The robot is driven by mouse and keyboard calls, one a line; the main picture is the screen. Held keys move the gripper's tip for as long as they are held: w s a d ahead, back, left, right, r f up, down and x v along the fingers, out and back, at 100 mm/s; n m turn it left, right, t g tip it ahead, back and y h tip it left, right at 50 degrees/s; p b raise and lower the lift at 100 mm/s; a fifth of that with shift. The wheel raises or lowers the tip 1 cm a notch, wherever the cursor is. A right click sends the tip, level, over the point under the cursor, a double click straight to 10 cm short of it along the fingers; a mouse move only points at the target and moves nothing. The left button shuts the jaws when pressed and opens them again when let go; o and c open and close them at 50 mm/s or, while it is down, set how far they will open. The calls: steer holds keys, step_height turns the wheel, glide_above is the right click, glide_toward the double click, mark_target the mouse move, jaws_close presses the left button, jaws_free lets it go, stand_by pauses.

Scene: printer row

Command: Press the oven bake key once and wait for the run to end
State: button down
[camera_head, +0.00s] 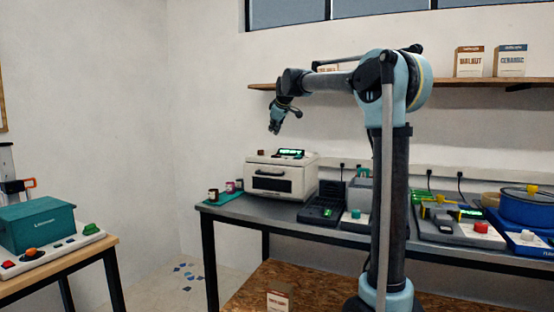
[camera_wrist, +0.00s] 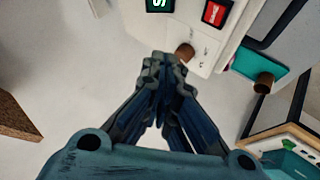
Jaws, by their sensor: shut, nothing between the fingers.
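The white oven (camera_head: 282,182) stands at the left end of the grey bench, its front door shut. A dark panel with a lit green display (camera_head: 290,153) sits on its top. In the wrist view, part of the oven (camera_wrist: 204,42) shows a red key with a white mark (camera_wrist: 214,13), a dark green display (camera_wrist: 158,4) cut by the frame edge, and a brown knob (camera_wrist: 185,52). I cannot read which key is bake.
Small jars (camera_head: 213,195) stand on a teal mat left of the oven. Dark and grey devices (camera_head: 322,208) stand to its right. A wall shelf (camera_head: 455,83) with boxes runs above. A second table with a teal machine (camera_head: 38,228) is at left; floor between is open.

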steer(key=shift+f, duration=3.9)
steer(key=shift+f, duration=0.7)
steer(key=shift+r, duration=0.75)
steer(key=shift+r, duration=0.1)
steer(key=shift+r, duration=2.4)
steer(key=shift+s, duration=0.1)
